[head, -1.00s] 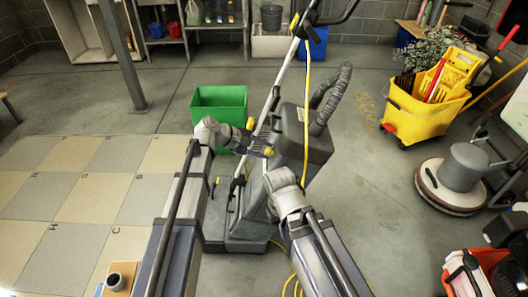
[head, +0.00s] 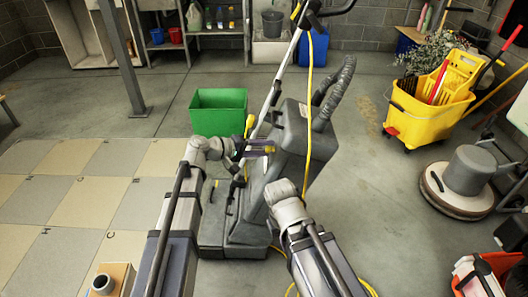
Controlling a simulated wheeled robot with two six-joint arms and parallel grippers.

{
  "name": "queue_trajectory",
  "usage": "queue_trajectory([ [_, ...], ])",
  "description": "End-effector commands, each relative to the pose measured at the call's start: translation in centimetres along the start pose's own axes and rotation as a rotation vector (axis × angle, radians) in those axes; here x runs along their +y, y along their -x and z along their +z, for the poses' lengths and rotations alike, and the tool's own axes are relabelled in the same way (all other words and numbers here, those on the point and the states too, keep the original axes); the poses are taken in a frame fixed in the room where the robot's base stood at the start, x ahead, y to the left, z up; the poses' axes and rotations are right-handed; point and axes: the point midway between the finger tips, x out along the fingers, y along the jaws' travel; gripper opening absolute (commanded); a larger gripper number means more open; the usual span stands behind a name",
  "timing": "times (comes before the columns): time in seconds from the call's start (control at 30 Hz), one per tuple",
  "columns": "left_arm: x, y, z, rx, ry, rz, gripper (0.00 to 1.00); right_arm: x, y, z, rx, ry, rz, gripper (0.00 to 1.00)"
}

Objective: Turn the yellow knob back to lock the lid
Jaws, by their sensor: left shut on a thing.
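The grey floor scrubber (head: 293,145) stands upright in the middle of the head view, with its long handle rising to the top. A yellow knob (head: 249,125) shows at its near left side. My left gripper (head: 262,150) reaches in from the left and is shut at the knob. A smaller yellow patch shows at the fingertips, and the fingers hide part of the contact. My right arm comes up from the bottom, and its wrist ends close in front of the scrubber. The right fingers do not show. The lid's lock state cannot be told.
A green bin (head: 218,112) stands behind my left wrist. A yellow mop bucket (head: 432,115) and a round floor polisher (head: 458,182) stand to the right. A yellow cord (head: 310,80) hangs along the scrubber. Tiles (head: 62,200) cover the floor at left. A metal post (head: 122,60) stands behind.

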Motion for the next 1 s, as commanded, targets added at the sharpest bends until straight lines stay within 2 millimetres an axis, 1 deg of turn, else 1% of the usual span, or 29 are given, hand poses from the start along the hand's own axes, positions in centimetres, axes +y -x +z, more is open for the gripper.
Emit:
queue_trajectory([
  [0.03, -0.32, 0.0, 0.21, -0.004, -0.016, 0.002, 0.0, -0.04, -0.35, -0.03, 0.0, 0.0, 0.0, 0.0],
  [0.2, -0.25, 0.03, 0.21, -0.003, -0.051, 0.019, 0.0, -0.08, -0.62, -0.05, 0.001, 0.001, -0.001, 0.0],
  [0.73, -0.17, 0.06, 0.22, -0.004, -0.067, 0.026, 0.0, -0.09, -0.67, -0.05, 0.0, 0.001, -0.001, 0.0],
  [0.77, -0.16, 0.05, 0.21, -0.003, -0.067, 0.026, 0.45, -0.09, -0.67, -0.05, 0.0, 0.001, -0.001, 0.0],
  [0.9, -0.13, 0.04, 0.15, -0.002, -0.066, 0.027, 0.61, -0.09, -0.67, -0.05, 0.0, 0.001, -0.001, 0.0],
  [1.0, -0.11, 0.03, 0.12, -0.001, -0.065, 0.028, 0.7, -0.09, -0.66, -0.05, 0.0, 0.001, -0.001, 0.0],
])
